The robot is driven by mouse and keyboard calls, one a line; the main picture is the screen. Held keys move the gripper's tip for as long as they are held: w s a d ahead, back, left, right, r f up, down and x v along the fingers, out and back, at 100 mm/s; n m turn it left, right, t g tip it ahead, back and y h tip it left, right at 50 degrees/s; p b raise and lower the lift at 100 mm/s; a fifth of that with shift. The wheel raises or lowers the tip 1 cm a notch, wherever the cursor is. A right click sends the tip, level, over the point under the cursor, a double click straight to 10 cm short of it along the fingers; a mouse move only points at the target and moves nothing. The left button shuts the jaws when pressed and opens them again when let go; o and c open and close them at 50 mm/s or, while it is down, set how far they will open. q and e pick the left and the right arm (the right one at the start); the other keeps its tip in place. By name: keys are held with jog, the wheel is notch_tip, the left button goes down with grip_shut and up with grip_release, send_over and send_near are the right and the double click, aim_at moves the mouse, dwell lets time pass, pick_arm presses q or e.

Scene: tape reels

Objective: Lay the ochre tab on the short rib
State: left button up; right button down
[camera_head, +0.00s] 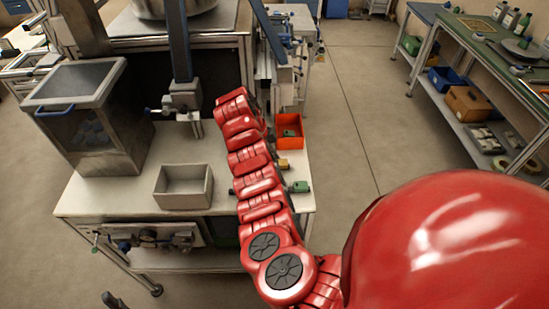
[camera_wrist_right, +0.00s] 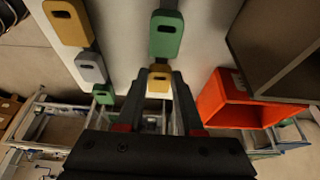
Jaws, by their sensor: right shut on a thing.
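In the right wrist view my right gripper (camera_wrist_right: 160,85) is shut on a small ochre tab (camera_wrist_right: 159,78), which shows between its fingertips. Just beyond the fingertips a green tab (camera_wrist_right: 166,35) with a dark slot sits in line with a dark narrow strip. Left of it, another dark strip runs between a larger ochre tab (camera_wrist_right: 68,22), a grey tab (camera_wrist_right: 90,67) and a green tab (camera_wrist_right: 103,93). I cannot tell which strip is the short rib. In the head view my right arm hides most of this area. My left gripper is not in view.
An orange bin (camera_head: 289,131) holding a green piece stands on the white bench (camera_head: 120,195), right of my arm. An open grey box (camera_head: 183,187) and a glass-fronted grey case (camera_head: 85,115) stand to the left. A wide floor aisle is clear at right.

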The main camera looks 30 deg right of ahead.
jog(key=shift+f, duration=0.2)
jog(key=c, duration=0.6)
grip_release()
jog(key=shift+r, duration=0.1)
jog(key=shift+o, duration=0.2)
jog(key=shift+r, duration=0.15)
jog(key=b+v, duration=0.3)
jog(key=v, duration=0.9)
